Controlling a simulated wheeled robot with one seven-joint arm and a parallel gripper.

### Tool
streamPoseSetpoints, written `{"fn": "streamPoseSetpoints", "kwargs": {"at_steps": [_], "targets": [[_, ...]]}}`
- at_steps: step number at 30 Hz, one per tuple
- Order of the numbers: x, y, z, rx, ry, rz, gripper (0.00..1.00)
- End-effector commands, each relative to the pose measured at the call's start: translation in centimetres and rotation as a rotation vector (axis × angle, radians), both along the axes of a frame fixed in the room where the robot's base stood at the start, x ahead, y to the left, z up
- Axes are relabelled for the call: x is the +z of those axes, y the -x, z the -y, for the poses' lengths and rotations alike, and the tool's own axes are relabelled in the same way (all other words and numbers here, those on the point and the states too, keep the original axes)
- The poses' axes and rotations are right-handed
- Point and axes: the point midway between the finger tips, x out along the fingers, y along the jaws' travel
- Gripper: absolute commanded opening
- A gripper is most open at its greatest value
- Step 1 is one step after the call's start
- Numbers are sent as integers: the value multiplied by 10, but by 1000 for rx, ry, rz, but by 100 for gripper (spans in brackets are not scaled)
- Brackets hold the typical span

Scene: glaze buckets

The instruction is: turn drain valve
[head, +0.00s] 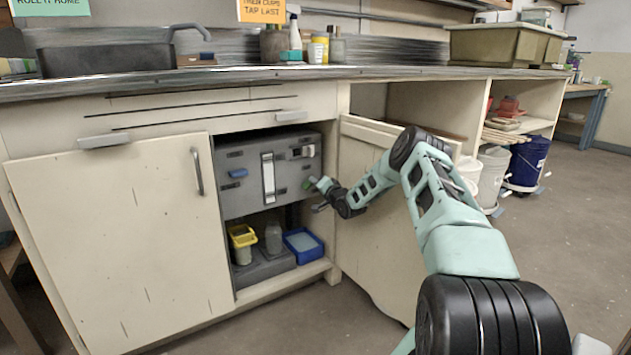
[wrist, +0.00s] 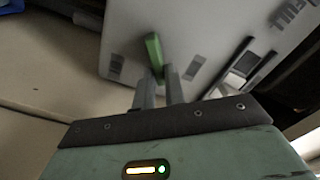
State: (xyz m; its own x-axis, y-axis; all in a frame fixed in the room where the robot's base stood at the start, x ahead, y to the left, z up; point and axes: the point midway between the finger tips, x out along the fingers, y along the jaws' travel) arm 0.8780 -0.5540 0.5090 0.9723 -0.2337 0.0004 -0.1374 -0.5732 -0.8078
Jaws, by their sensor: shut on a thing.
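A grey tank (head: 248,192) fills the upper part of the open cabinet, with a pale vertical strip (head: 268,178) on its front. A green valve handle (wrist: 153,47) stands out from the grey face in the wrist view; I take it to be the drain valve. My gripper (wrist: 159,88) is shut on the handle's near end, one finger on each side. In the head view my gripper (head: 322,188) is at the tank's lower right, where a bit of green shows. The fingers hide part of the handle, and its exact turn angle is unclear.
Below stand a yellow-topped container (head: 242,236), a jar (head: 273,238) and a blue tray (head: 303,243). The open cabinet door (head: 385,235) is close beside my arm. The left door (head: 115,240) is shut.

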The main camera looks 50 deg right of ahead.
Motion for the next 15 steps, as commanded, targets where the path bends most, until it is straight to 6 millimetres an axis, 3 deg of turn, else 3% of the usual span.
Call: {"fn": "streamPoseSetpoints", "kwargs": {"at_steps": [15], "targets": [[-8, 2, 3, -1, -436, 103, 0]]}}
